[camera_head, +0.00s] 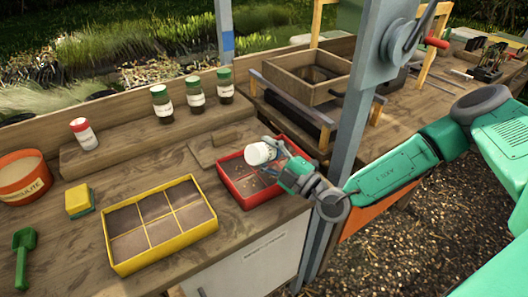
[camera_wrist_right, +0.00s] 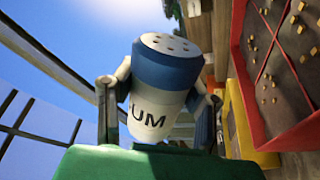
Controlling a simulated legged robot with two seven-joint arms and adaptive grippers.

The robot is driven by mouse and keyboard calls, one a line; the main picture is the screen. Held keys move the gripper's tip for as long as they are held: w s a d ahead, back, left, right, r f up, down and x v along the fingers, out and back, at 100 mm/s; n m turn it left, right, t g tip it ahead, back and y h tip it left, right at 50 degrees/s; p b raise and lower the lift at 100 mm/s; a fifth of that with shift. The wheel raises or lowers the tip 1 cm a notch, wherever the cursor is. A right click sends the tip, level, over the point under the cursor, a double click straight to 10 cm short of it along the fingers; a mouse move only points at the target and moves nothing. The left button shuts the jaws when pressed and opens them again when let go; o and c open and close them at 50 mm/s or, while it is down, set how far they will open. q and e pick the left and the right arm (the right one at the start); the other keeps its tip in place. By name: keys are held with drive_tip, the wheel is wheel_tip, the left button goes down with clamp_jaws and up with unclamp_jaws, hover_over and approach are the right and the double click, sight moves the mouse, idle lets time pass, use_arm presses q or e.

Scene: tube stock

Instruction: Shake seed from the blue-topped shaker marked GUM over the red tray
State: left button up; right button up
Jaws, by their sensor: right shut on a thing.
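My right gripper (camera_head: 284,167) is shut on the shaker (camera_head: 262,153) and holds it above the red tray (camera_head: 232,188). In the right wrist view the shaker (camera_wrist_right: 166,85) has a white body and a blue top with several holes. The letters UM show on it; the rest of the label is hidden. In the head view it lies tilted over, with a white part showing. The red tray also shows in the right wrist view (camera_wrist_right: 240,75), with small tan bits scattered in it. My left gripper is not in view.
A yellow divided tray (camera_head: 165,252) stands left of the red one. Several green-topped jars (camera_head: 194,95) and a red-topped shaker (camera_head: 84,133) stand on the back ledge. An orange pot (camera_head: 22,180), a sponge (camera_head: 79,200) and a green scoop (camera_head: 23,255) are left. A grey post (camera_head: 352,130) rises at right.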

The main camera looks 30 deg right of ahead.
drive_tip(key=shift+d+f, duration=0.1)
drive_tip(key=shift+f, duration=0.05)
drive_tip(key=shift+w+d, duration=0.1)
drive_tip(key=shift+d, duration=0.1)
drive_tip(key=d, duration=0.6)
drive_tip(key=shift+w+d+b, duration=0.15)
drive_tip(key=shift+b, duration=0.3)
wheel_tip(320, 180, down, 3)
drive_tip(key=b, duration=0.3)
drive_tip(key=shift+f, duration=0.15)
drive_tip(key=shift+r, duration=0.2)
wheel_tip(320, 180, up, 3)
drive_tip(key=shift+r+p, duration=0.1)
drive_tip(key=shift+p, duration=1)
